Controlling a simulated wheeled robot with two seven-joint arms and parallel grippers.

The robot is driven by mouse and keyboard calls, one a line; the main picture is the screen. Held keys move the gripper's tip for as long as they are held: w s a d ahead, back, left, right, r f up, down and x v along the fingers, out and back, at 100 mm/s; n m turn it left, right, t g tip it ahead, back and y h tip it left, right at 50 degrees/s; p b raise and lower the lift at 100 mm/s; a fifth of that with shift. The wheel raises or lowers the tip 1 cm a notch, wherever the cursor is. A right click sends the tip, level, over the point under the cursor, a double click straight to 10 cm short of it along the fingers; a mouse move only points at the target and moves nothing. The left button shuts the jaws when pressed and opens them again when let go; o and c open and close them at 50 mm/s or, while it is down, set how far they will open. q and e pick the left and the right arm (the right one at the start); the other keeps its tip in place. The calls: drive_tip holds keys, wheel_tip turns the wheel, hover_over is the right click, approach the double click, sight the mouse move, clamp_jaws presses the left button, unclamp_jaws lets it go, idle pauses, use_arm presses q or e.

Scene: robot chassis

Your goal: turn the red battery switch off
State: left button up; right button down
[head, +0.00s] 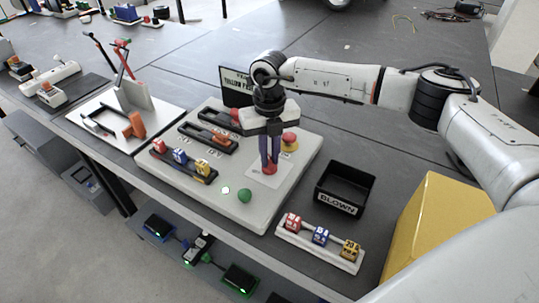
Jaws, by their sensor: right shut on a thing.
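The red battery switch (268,168) stands on a pale square plate (272,180) on the light panel board (235,198). My right gripper (269,163) points straight down over it. Its two dark fingers are closed around the switch's upper part and hide much of it. Which way the switch is turned cannot be made out. My left gripper is not in the head view.
A red-topped yellow button (289,141) is close to the right of my gripper. A green button (244,195), fuse holders (209,139) and colored fuses (179,156) share the board. A black BLOWN bin (345,187), a fuse rack (320,244) and a yellow block (430,230) stand right.

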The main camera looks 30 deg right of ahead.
drive_tip(key=n+b, duration=0.2)
drive_tip(key=n, duration=0.3)
drive_tip(key=shift+n, duration=0.4)
drive_tip(key=n+b, duration=0.2)
drive_tip(key=n, duration=0.4)
drive_tip(key=n+b, duration=0.1)
drive_tip(key=n, duration=0.3)
drive_tip(key=shift+n, duration=0.8)
drive_tip(key=shift+r, duration=0.1)
drive_tip(key=c, duration=1.8)
unclamp_jaws()
drive_tip(key=shift+o, duration=0.2)
